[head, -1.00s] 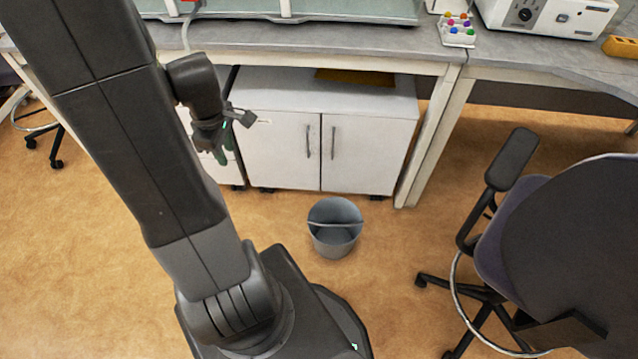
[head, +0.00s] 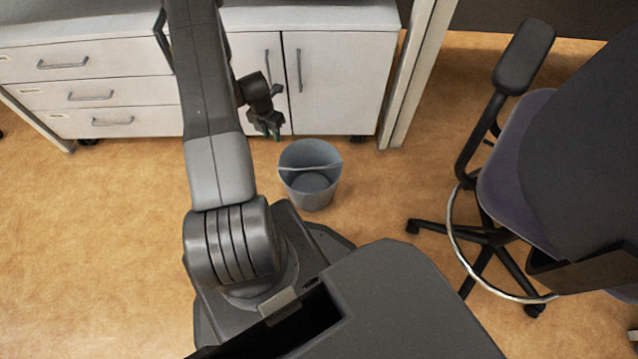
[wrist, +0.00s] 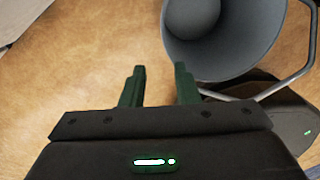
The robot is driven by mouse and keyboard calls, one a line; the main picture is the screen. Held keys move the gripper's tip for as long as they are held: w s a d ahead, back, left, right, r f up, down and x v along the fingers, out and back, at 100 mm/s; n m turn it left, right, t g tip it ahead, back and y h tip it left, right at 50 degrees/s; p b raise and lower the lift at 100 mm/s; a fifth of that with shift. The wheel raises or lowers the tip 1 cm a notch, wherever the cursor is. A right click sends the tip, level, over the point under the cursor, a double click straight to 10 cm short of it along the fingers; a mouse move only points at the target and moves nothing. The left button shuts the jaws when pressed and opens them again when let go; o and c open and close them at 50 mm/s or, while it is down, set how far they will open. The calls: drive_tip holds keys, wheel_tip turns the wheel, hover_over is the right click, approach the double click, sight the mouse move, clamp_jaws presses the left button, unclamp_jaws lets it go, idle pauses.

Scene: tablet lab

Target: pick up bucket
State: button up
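The grey bucket (head: 311,190) stands upright on the floor, in front of the white cabinet and beside my base. Its handle (head: 310,168) lies across the open top in the head view. My gripper (head: 272,132) is above and to the left of the bucket, near the cabinet doors. In the wrist view the bucket (wrist: 222,40) is at the upper right, with its handle (wrist: 300,65) reaching to the right edge. My gripper's two green fingers (wrist: 160,84) are apart with nothing between them.
The white cabinet (head: 340,80) and a drawer unit (head: 95,95) stand behind. A table leg (head: 410,80) is right of the cabinet. An office chair (head: 520,160) with wheeled legs occupies the right. The floor (head: 110,230) at the left is clear.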

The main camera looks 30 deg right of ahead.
drive_tip(key=n+b, duration=0.1)
drive_tip(key=b, duration=0.2)
hover_over(285, 165)
drive_tip(key=w, duration=0.1)
wheel_tip(285, 165, down, 12)
drive_tip(key=shift+w+f, duration=0.1)
drive_tip(key=shift+s+d+f+b, duration=0.1)
drive_tip(key=shift+f+b, duration=0.2)
drive_tip(key=shift+f, duration=0.7)
drive_tip(key=shift+s+a+f+b, duration=0.15)
drive_tip(key=shift+f+b, duration=0.15)
drive_tip(key=shift+f, duration=0.65)
drive_tip(key=shift+s+d+f+b, duration=0.15)
drive_tip(key=shift+f+b, duration=0.15)
drive_tip(key=shift+f, duration=0.7)
clamp_jaws()
